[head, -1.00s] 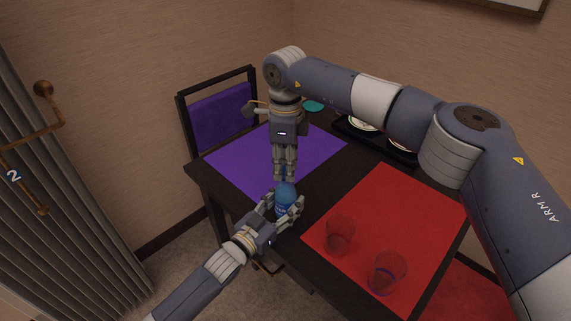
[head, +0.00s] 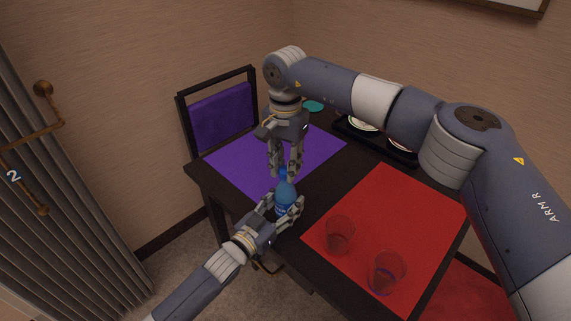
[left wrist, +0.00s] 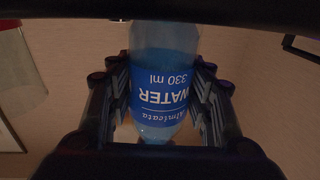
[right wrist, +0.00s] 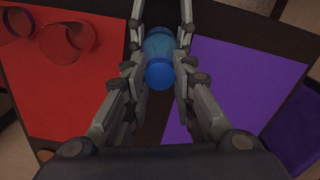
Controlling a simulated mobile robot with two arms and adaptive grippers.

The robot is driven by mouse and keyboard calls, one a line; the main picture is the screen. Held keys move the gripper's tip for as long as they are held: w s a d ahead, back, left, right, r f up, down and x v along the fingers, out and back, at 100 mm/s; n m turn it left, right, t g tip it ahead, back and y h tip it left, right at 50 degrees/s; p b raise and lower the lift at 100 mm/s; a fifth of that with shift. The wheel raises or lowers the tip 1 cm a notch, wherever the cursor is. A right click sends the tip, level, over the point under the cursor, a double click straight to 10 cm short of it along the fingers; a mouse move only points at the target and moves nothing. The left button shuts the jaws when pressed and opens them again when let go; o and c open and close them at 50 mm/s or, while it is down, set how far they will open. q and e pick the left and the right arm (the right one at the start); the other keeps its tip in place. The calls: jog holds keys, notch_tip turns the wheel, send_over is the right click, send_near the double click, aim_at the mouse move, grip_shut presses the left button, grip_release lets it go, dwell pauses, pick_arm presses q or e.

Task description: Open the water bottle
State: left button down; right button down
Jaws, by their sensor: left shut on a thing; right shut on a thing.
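A blue water bottle (head: 286,194) stands roughly upright over the near edge of the table. My left gripper (head: 284,213) is shut on its body from the near side. The left wrist view shows the bottle's "WATER" label (left wrist: 162,98) between the fingers. My right gripper (head: 285,172) points down from above and is shut on the blue cap (head: 283,172). The right wrist view shows the round cap (right wrist: 160,76) from above between the fingers. I cannot tell whether the cap has come loose from the neck.
The dark table carries a purple mat (head: 235,166) and a red mat (head: 420,215). Two clear glasses (head: 340,235) (head: 386,272) stand on the red mat. A dark tray (head: 365,140) lies at the back, partly behind my right arm. A purple chair (head: 222,118) stands at the left.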

jog(key=shift+r, duration=0.15)
dwell(0.4)
jog(key=shift+r, duration=0.95)
jog(key=shift+r, duration=2)
pick_arm(q)
jog(key=c, duration=0.7)
grip_release()
jog(key=shift+s, duration=0.1)
